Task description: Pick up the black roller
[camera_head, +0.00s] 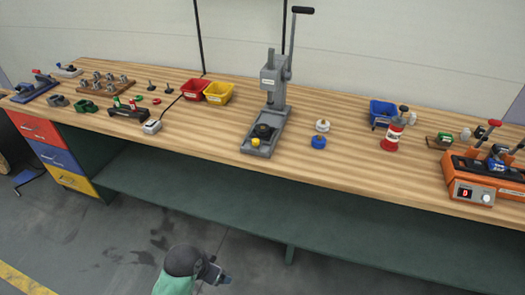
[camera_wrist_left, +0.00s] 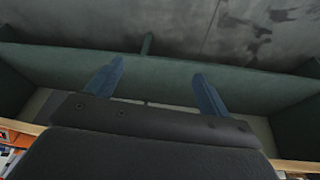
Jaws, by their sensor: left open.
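No part is clearly recognisable as the black roller. A round black part (camera_head: 263,131) sits on the base of the grey lever press (camera_head: 270,95) at mid bench, and small dark upright pieces (camera_head: 152,86) stand further left; I cannot tell whether any is the roller. My left gripper (camera_head: 218,273) is low in front of the bench, over the floor and far from these parts. In the left wrist view my left gripper (camera_wrist_left: 157,82) has its two blue fingers spread with nothing between them. My right gripper is not in view.
The wooden bench (camera_head: 340,170) spans the view, with a dark green shelf (camera_head: 220,195) below. Bench-top room is clear left of the press.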

